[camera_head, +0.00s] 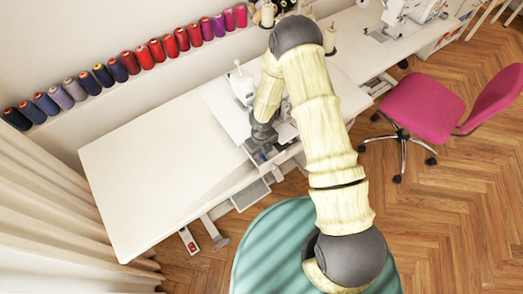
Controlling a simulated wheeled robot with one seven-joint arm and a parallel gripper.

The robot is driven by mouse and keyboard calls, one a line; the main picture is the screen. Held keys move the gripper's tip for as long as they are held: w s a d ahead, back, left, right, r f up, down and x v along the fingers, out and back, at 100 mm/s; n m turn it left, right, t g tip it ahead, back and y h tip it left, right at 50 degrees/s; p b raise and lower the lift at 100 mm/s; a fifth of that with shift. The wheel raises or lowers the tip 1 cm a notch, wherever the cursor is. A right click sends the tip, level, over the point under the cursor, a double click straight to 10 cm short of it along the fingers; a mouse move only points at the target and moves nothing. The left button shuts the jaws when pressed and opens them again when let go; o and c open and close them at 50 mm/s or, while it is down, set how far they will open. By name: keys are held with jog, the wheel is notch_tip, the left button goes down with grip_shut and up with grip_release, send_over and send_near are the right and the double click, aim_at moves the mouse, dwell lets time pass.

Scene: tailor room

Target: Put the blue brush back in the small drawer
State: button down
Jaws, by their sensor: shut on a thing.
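My gripper (262,148) points down at the front edge of the white sewing table (140,165), close to the sewing machine. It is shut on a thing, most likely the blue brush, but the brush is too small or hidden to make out. Just below and around my gripper, a small grey drawer (284,157) seems to stand open at the table's edge. My wrist and fingers cover part of it, so its contents are unclear.
A white sewing machine (241,84) stands behind my gripper. Thread spools (129,63) line the ledge at the wall. A pink chair (424,104) stands at right on the wood floor. A teal round surface (262,248) lies in front. The table's left part is clear.

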jog(key=shift+f, duration=0.6)
jog(key=c, duration=1.3)
grip_release()
jog(key=shift+c, duration=0.2)
notch_tip(320, 180, up, 17)
jog(key=shift+r, duration=0.2)
